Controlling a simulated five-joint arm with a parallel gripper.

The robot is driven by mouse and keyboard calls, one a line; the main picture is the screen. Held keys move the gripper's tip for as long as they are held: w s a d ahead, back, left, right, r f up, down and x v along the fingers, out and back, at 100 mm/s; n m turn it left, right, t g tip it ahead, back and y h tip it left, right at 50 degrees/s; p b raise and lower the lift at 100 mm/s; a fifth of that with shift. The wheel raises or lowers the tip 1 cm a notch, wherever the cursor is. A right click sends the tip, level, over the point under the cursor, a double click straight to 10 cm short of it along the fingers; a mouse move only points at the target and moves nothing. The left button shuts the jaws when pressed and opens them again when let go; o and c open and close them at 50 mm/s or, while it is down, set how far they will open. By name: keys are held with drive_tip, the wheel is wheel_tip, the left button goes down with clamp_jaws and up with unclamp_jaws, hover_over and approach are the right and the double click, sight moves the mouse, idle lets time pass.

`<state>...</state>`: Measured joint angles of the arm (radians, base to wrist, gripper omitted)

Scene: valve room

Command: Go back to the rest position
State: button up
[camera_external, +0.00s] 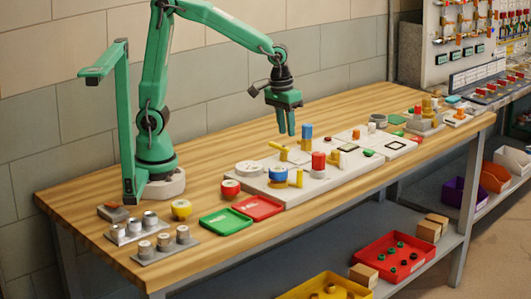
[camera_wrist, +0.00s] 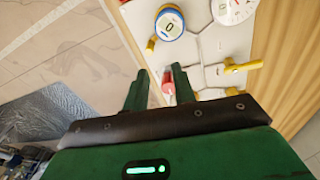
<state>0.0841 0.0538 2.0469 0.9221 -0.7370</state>
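My green gripper (camera_external: 287,133) hangs in the air above the back part of the white valve board (camera_external: 345,176), pointing down. Its two fingers are apart with nothing held between them. In the wrist view my gripper (camera_wrist: 158,69) shows the same gap, with a red knob (camera_wrist: 168,84) on the board seen beyond it. My arm reaches right from its base at the left of the bench. Below the gripper are a yellow lever (camera_external: 280,150) and a tall blue cylinder (camera_external: 306,136), both apart from the fingers.
The board also carries a white dial (camera_external: 249,168), a red-topped valve (camera_external: 318,161) and a blue-ringed gauge (camera_external: 278,174). Green (camera_external: 225,221) and red (camera_external: 259,207) trays lie in front. Metal cups (camera_external: 150,221) stand at front left. Bare wood lies behind the board.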

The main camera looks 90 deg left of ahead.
drive_tip(key=s+a+r+m+t, duration=0.1)
drive_tip(key=s+r+m+t, duration=0.1)
drive_tip(key=s, duration=0.5)
drive_tip(key=s+a+r+m+t, duration=0.2)
drive_tip(key=s+r+m, duration=0.2)
drive_tip(key=s, duration=0.4)
drive_tip(key=shift+s+r+m, duration=0.2)
drive_tip(key=shift+r+m, duration=0.15)
drive_tip(key=shift+m, duration=0.35)
drive_tip(key=shift+o, duration=0.2)
drive_tip(key=shift+a, duration=0.1)
